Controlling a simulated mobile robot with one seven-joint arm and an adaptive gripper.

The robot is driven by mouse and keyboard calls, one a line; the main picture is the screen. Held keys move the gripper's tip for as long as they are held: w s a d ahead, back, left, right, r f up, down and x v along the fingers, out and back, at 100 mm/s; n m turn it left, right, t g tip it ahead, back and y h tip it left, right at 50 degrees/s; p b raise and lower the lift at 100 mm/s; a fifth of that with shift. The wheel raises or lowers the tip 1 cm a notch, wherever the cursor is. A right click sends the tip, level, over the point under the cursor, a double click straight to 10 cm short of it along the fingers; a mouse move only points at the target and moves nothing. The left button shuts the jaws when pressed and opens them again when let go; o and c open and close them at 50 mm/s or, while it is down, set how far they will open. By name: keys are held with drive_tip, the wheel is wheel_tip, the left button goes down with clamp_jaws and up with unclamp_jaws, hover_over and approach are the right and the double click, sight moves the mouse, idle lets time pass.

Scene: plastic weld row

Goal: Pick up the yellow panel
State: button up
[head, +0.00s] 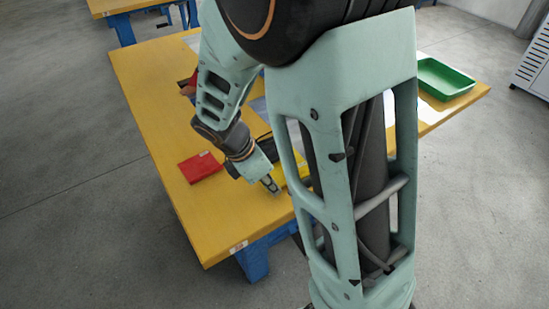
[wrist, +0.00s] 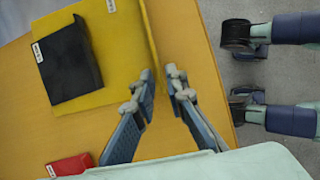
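The yellow panel (wrist: 115,62) lies flat on the yellow-orange table in the wrist view, with a white label at its top. Its right edge looks like a raised lip that reaches between my fingertips. My gripper (wrist: 161,72) is open, with one finger on each side of that lip; I cannot tell whether either finger touches it. In the head view my gripper (head: 272,186) is low over the table, and the panel is mostly hidden behind my arm. A black panel (wrist: 68,62) with a white label lies on the yellow one.
A red piece (wrist: 70,166) lies on the table; the head view shows it too (head: 201,167). A green tray (head: 444,78) stands at the table's far right end. The table edge is close to my gripper's right, with grey floor beyond.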

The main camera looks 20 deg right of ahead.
drive_tip(key=shift+c, duration=0.3)
clamp_jaws()
